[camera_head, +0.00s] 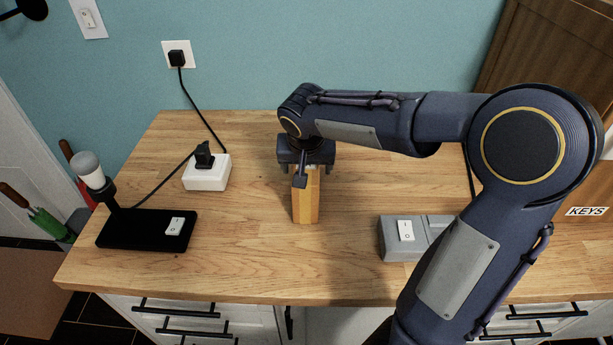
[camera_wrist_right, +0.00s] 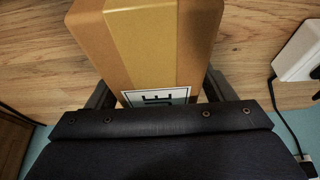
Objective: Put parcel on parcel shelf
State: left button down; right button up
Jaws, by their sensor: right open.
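The parcel (camera_head: 306,207), a tan box with a lighter tape strip, stands on the wooden counter (camera_head: 255,265). My right gripper (camera_head: 304,178) is over its upper end, pointing down, and hides that end in the head view. In the right wrist view, the parcel (camera_wrist_right: 150,45) fills the space between the open fingers, one on each side. A white label with a black mark shows on it near the gripper's palm. I cannot make out a parcel shelf in these views. My left gripper is not in view.
A white socket box (camera_head: 207,174) and a black lamp base (camera_head: 146,230) with a switch stand left of the parcel. A grey switch box (camera_head: 395,240) is to its right, partly behind my arm. A wooden cabinet and a KEYS label (camera_head: 587,211) are at right. The front-middle counter is clear.

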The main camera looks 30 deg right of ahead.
jog(key=shift+f, duration=0.15)
jog(key=shift+c, duration=0.3)
jog(key=c, duration=1.4)
